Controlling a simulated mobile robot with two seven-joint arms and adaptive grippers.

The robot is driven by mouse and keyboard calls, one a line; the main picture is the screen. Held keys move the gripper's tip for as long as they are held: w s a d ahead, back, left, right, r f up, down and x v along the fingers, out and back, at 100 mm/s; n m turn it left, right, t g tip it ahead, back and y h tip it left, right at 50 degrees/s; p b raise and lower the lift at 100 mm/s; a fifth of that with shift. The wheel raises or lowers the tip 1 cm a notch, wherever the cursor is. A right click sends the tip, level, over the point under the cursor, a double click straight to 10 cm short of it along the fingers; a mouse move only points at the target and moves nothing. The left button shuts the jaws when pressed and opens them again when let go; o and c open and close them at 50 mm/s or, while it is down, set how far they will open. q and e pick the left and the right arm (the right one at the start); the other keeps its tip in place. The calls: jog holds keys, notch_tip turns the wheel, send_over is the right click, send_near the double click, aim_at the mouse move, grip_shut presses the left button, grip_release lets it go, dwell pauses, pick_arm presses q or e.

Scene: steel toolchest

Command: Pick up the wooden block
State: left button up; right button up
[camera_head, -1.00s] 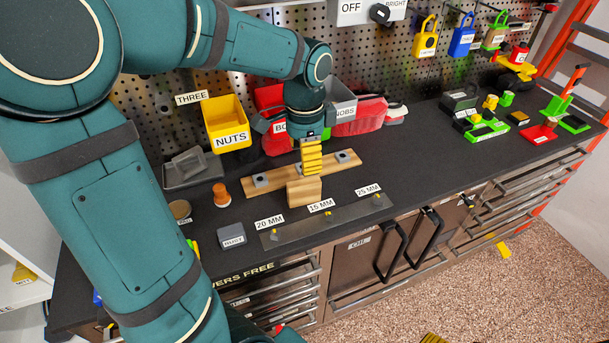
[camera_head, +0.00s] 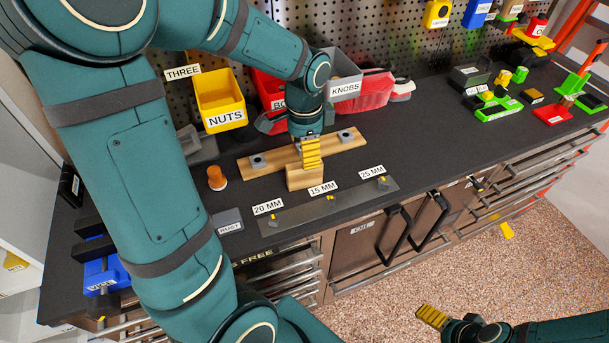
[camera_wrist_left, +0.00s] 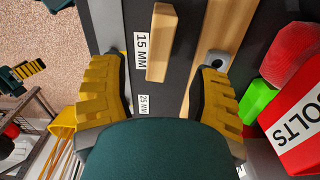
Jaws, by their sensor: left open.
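The wooden block (camera_head: 304,178) is a small light-brown piece standing on the dark worktop, just in front of a long wooden board. My left gripper (camera_head: 312,155) is above and slightly behind the block, its yellow ridged finger overlapping the block's top edge in the head view. In the left wrist view the block (camera_wrist_left: 161,42) shows between and ahead of the two spread yellow fingers of the gripper (camera_wrist_left: 163,64); neither visibly touches it. My right gripper (camera_head: 432,317) is at the lower right of the head view, over the floor, with its opening unclear.
The wooden board (camera_head: 345,142) with grey fittings lies close behind the block. A metal strip (camera_head: 345,199) with size labels lies in front. A yellow NUTS bin (camera_head: 220,98), a grey KNOBS bin (camera_head: 346,88) and an orange cup (camera_head: 217,178) are nearby. The right worktop middle is clear.

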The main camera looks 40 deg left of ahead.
aim_at(304, 175)
pick_arm(q)
jog(key=shift+f+b, duration=0.6)
jog(key=shift+f, duration=2.1)
jog(key=shift+o, duration=0.2)
jog(key=shift+s, duration=0.1)
grip_shut()
